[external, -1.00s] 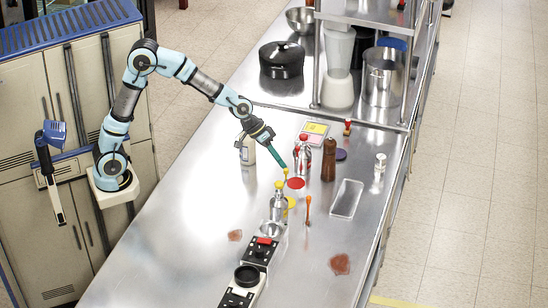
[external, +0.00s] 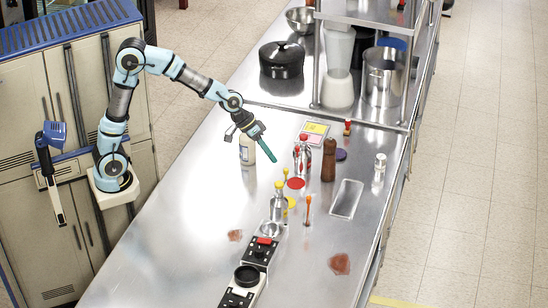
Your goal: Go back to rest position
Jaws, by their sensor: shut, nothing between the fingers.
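My gripper (external: 270,156) is at the end of the raised blue and grey arm, above the steel counter (external: 195,215). Its green fingers are shut with nothing between them and point down to the right. They are apart from the items below. A white bottle (external: 247,152) stands just behind and left of the fingers, partly covered by the wrist.
Right of the gripper stand red-topped silver bottles (external: 302,158), a brown pepper mill (external: 328,160) and a clear tray (external: 346,199). A silver yellow-topped bottle (external: 278,205) and a black burner unit (external: 250,275) stand nearer. The left counter is clear. A black pot (external: 281,60) stands behind.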

